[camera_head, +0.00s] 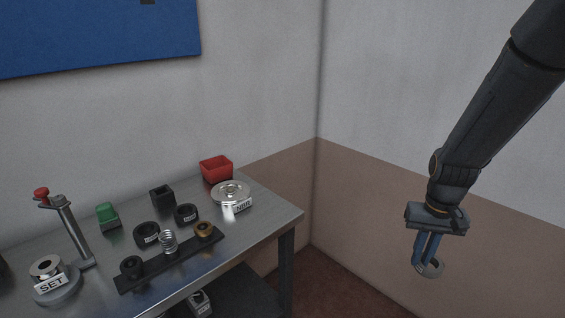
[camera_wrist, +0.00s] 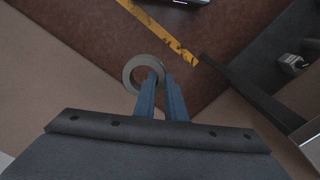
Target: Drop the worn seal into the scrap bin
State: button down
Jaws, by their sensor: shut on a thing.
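My gripper (camera_head: 426,258) hangs in the air at the right, well away from the workbench. Its blue fingers are shut on a grey ring, which I take as the worn seal (camera_head: 439,269). In the wrist view the seal (camera_wrist: 129,75) sits at the tips of the gripper (camera_wrist: 159,79), its hole partly visible and one side covered by a finger. An open red box (camera_head: 216,172), which looks like the scrap bin, stands at the back right of the bench. Its inside is mostly hidden.
The metal bench (camera_head: 268,221) holds a silver disc labelled NBR (camera_head: 231,191), dark rings (camera_head: 147,234), a spring (camera_head: 168,242), a black strip (camera_head: 170,264), a black block (camera_head: 162,197), a green-topped item (camera_head: 107,214) and a red-knobbed stand (camera_head: 74,232). Air between gripper and bench is clear.

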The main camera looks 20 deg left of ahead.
aim_at(214, 180)
jog(key=z, duration=0.2)
jog(key=k, duration=0.95)
jog(key=u, duration=1.1)
jog(key=i, duration=0.5)
jog(key=z, duration=0.05)
